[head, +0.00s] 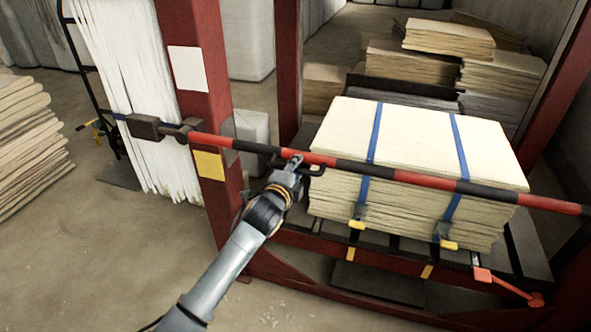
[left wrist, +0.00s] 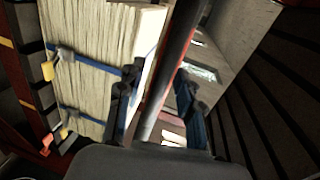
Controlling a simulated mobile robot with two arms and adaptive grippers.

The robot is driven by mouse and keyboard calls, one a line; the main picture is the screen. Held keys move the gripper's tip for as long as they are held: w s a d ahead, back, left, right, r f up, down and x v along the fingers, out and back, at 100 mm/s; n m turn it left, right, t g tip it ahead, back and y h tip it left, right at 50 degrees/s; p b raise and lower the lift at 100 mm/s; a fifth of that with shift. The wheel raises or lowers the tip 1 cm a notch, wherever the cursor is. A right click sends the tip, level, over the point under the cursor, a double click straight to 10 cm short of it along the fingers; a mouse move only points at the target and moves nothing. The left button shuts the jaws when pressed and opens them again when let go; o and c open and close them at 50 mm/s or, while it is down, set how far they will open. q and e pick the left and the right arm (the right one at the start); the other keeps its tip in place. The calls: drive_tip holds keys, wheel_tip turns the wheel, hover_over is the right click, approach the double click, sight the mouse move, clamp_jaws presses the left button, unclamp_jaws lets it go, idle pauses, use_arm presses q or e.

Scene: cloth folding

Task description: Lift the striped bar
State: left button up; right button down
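The striped bar (head: 400,176) is red and black. It runs across the front of the red frame, from a dark pivot at the left post towards the right edge. It looks nearly level in the room and slopes down to the right in the head view. My left gripper (head: 306,164) is at the bar, left of its visible middle. In the left wrist view, my left gripper (left wrist: 157,95) has its two fingers apart, and the bar (left wrist: 174,68) passes between them with gaps visible. I cannot tell whether either finger touches it. My right gripper is in neither view.
A strapped stack of pale sheets (head: 420,140) stands close behind the bar. The red left post (head: 205,95) rises beside my left arm. A red-orange lever (head: 510,287) sticks out low at the right. More stacks (head: 405,62) stand behind; the floor (head: 110,250) at left front is clear.

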use_arm(q)
clamp_jaws()
